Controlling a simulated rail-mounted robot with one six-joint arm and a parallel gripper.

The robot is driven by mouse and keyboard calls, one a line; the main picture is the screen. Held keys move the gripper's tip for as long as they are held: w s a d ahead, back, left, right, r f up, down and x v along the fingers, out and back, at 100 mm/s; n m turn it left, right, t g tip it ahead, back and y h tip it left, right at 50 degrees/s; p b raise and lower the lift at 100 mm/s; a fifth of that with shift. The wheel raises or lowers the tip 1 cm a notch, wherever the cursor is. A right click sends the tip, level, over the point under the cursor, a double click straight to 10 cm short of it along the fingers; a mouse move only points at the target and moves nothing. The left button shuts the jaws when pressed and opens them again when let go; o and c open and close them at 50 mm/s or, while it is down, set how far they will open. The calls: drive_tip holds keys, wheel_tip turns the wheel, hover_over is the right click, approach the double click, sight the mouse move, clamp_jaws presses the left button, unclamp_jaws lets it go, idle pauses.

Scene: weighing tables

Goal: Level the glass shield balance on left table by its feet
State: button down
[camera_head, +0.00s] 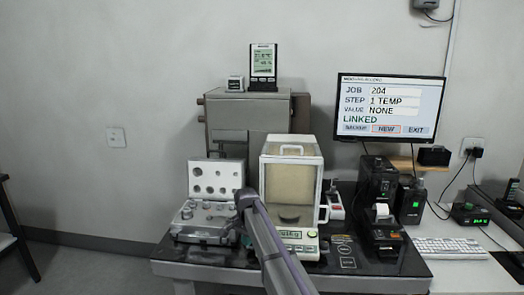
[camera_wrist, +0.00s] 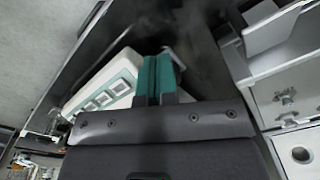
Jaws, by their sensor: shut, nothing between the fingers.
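A small grey part by the fingertips is too blurred to name. The balance's feet and level bubble cannot be made out. In the head view my arm hides the front left corner.
An open weight box (camera_head: 215,180) stands left of the balance; in the wrist view it lies close on the right (camera_wrist: 290,95). A monitor (camera_head: 389,108) reads "STEP 1 TEMP". A black printer (camera_head: 379,190) and a keyboard (camera_head: 450,248) are on the right.

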drive_tip(key=shift+s+d+f, duration=0.25)
drive_tip(key=shift+d+f, duration=0.05)
drive_tip(key=shift+d, duration=0.05)
idle(0.4)
drive_tip(key=shift+w+a, duration=0.1)
drive_tip(key=shift+w, duration=0.25)
idle(0.3)
drive_tip(key=shift+s+a, duration=0.1)
drive_tip(key=shift+s, duration=0.15)
drive_tip(key=shift+r, duration=0.15)
wheel_tip(320, 180, up, 6)
drive_tip(key=p, duration=0.7)
drive_tip(key=s+d+n, duration=0.2)
drive_tip(key=s+d, duration=0.5)
drive_tip(key=s, duration=0.4)
drive_tip(key=s+d+n, duration=0.2)
drive_tip(key=s+d, duration=0.5)
drive_tip(key=s, duration=0.4)
drive_tip(key=s+d+n, duration=0.3)
drive_tip(key=s+d, duration=0.5)
drive_tip(key=s, duration=0.3)
drive_tip(key=shift+f, duration=0.35)
